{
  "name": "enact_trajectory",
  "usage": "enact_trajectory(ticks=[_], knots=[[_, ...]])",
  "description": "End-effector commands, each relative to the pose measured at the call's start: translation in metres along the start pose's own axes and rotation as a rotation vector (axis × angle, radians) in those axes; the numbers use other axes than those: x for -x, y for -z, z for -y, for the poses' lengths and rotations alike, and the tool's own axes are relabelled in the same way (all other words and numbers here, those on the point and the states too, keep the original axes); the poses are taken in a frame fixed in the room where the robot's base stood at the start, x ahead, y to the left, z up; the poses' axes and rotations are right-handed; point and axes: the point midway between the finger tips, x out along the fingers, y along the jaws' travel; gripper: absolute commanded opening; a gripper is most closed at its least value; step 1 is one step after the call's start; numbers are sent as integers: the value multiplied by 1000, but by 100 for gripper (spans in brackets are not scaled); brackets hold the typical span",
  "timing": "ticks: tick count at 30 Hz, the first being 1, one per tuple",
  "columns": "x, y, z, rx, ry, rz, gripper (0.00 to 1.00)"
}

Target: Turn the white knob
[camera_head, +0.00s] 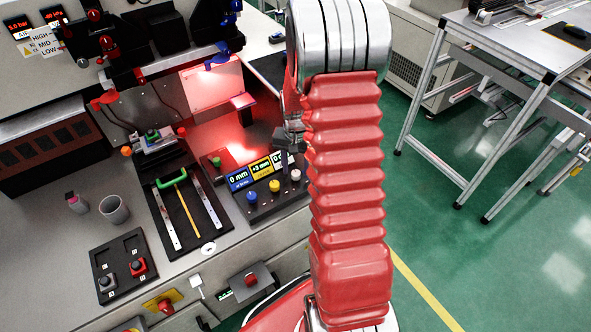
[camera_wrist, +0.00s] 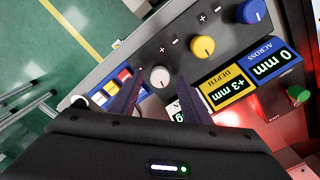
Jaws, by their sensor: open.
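The white knob (camera_wrist: 160,76) shows in the wrist view between the two dark fingers of my gripper (camera_wrist: 158,86). The fingers are apart, one on each side of the knob in the picture; I cannot tell whether they touch it or how far above it they are. In the head view the white knob (camera_head: 296,175) is at the right end of the dark control panel (camera_head: 262,207), just below my gripper (camera_head: 288,138). The yellow knob (camera_wrist: 203,47) and blue knob (camera_wrist: 252,11) are beside it in a row.
The across display (camera_wrist: 269,63) reads 0 mm and the depth display (camera_wrist: 230,88) reads +3 mm. A third display is partly hidden by a finger.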

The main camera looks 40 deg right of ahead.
Motion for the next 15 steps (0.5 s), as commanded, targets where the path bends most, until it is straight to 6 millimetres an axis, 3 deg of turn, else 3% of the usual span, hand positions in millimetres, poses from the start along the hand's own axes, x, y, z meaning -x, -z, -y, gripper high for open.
enact_trajectory(ticks=[15], knots=[[85,1,1,0,2,-5,43]])
